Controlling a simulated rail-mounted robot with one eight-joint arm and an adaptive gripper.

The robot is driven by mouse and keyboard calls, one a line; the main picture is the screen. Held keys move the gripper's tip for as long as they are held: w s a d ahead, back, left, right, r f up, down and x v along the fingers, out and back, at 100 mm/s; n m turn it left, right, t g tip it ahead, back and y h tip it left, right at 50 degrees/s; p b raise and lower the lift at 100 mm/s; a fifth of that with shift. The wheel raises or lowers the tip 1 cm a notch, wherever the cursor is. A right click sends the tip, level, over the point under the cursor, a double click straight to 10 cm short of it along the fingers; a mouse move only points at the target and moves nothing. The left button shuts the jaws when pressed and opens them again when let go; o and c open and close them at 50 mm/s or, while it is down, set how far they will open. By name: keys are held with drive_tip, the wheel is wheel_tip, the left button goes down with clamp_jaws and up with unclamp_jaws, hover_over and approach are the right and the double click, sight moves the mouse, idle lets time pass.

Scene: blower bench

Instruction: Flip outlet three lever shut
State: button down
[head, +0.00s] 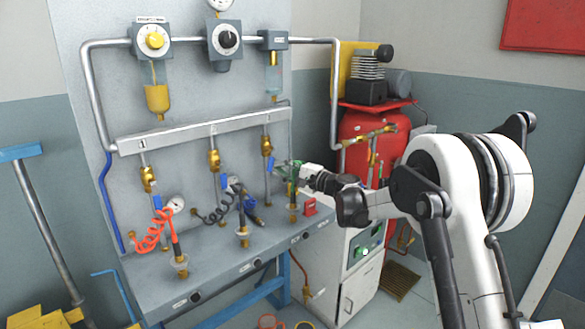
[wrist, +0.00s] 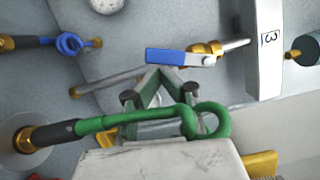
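Outlet three's brass valve (head: 267,144) hangs below the manifold bar on the right pipe drop. Its blue lever (head: 270,164) points down, roughly along the pipe. In the wrist view the blue lever (wrist: 178,57) runs left from the brass valve body (wrist: 205,50), near the "3" label (wrist: 270,40). My gripper (head: 284,170) is at the lever's right in the head view. In the wrist view my gripper (wrist: 153,72) has its fingers converging to a closed tip just beside the lever's free end. Nothing shows held between them. Whether the tip touches the lever is unclear.
A green hose (wrist: 110,123) loops across in front of my fingers. A red coiled hose (head: 152,235) and dark and blue hoses (head: 248,205) hang at the other outlets. A red tank (head: 365,130) is behind my arm.

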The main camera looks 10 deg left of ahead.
drive_tip(key=shift+a, duration=0.1)
drive_tip(key=s+d+f, duration=0.2)
drive_tip(key=d, duration=0.9)
drive_tip(key=shift+f, duration=0.3)
